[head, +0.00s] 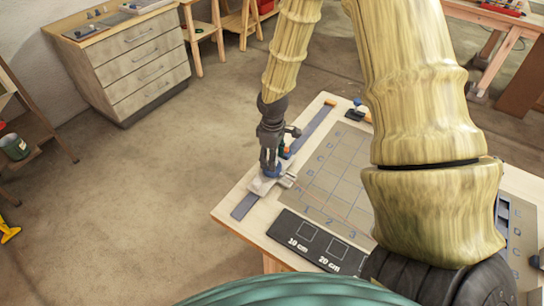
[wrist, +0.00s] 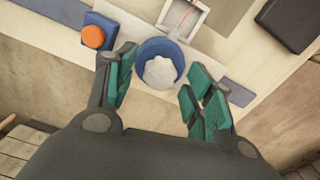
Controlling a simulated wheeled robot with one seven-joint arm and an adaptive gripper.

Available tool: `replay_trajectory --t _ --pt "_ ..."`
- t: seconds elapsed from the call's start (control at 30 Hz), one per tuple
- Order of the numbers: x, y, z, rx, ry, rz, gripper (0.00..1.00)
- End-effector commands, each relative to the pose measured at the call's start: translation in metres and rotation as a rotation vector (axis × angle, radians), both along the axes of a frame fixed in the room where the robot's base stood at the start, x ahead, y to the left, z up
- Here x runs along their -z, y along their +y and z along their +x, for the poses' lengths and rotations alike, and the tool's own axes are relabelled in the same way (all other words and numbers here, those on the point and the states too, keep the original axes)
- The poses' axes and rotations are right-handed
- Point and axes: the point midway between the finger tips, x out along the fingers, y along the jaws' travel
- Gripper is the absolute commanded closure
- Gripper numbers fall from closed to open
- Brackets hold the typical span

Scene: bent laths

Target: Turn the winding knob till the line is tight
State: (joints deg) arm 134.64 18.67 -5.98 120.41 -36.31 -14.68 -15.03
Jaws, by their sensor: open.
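The winding knob looks to be a round blue piece with a whitish lobed centre (wrist: 161,71), seen from above in the wrist view. My gripper (wrist: 158,78) is open, with one teal-padded finger on each side of the knob; I cannot tell whether either touches it. In the head view my gripper (head: 269,167) points down over a pale grey fixture (head: 262,186) on the blue strip, and its fingers mostly hide the knob. A thin reddish line (wrist: 186,17) shows inside a pale square frame beside the knob. I cannot tell whether it is slack or tight.
An orange button on a blue block (wrist: 94,37) sits left of the knob in the wrist view. The wooden table (head: 232,205) also bears a gridded mat (head: 328,172) and a dark panel (head: 316,241). A drawer cabinet (head: 135,60) stands across open floor.

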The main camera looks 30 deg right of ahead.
Motion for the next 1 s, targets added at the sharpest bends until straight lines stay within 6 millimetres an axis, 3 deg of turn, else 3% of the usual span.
replay_trajectory --t 0.37,0.63,1.0 --pt "0.0029 0.0 0.0 0.0 -0.001 0.001 0.47" --pt "0.0028 -0.0001 0.0001 0.001 -0.001 0.001 0.94" --pt "0.0027 -0.0004 -0.0001 0.052 0.0 0.0 0.94"
